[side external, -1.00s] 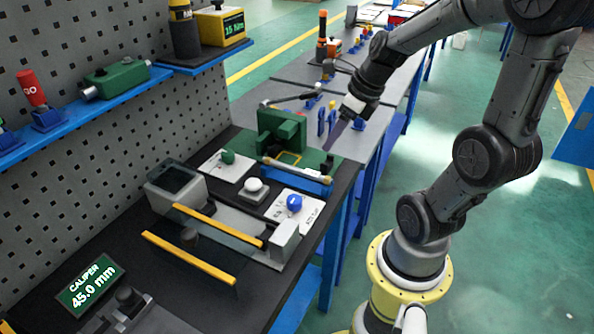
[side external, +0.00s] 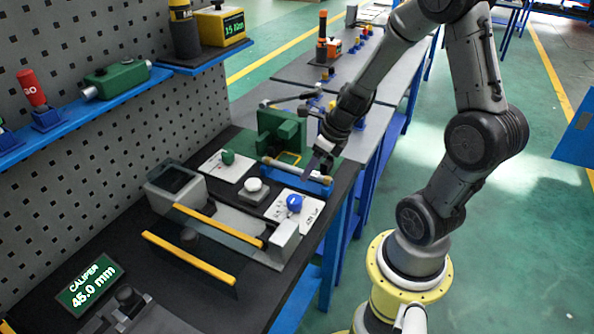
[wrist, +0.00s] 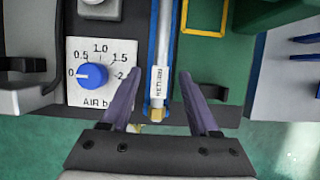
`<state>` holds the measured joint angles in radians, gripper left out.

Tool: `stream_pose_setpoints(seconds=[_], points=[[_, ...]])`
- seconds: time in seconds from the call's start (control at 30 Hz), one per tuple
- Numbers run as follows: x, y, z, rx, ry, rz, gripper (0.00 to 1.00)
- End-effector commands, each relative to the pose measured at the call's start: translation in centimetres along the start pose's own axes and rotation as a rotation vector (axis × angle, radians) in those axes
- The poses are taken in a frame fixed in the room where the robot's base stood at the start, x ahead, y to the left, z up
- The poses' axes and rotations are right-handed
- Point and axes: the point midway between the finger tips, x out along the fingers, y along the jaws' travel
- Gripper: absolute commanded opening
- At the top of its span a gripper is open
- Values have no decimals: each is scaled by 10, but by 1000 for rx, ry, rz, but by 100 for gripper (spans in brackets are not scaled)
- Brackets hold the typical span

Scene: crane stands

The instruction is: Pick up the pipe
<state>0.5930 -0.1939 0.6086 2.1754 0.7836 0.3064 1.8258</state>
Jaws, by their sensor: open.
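The pipe (side external: 284,166) is a thin pale rod with brass-coloured ends, lying level along a blue holder (side external: 308,184) at the bench's right side. In the wrist view the pipe (wrist: 161,62) runs up the picture, with a white printed label and a brass end toward me. My gripper (side external: 312,172) is over the pipe's right part in the side view. In the wrist view my gripper (wrist: 158,76) is open, its two purple fingers on either side of the pipe with gaps. I cannot tell its exact height above the pipe.
A green vise-like block (side external: 282,132) stands just behind the pipe. A white panel with a blue knob (side external: 294,203) is in front of it, beside the left finger in the wrist view. A yellow-barred guard (side external: 190,258) lies nearer the camera. Open floor is to the right.

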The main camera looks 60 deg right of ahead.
Motion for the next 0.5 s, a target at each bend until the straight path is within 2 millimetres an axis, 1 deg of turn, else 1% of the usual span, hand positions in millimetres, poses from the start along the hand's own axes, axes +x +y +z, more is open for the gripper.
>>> stream_pose_setpoints(seconds=[0.13,0.4,0.47,0.5], points=[[8,0,0,-1,1,0,61],[9,0,0,-1,0,-1,61],[9,0,0,-1,0,-1,50],[9,0,0,-1,0,-1,43]])
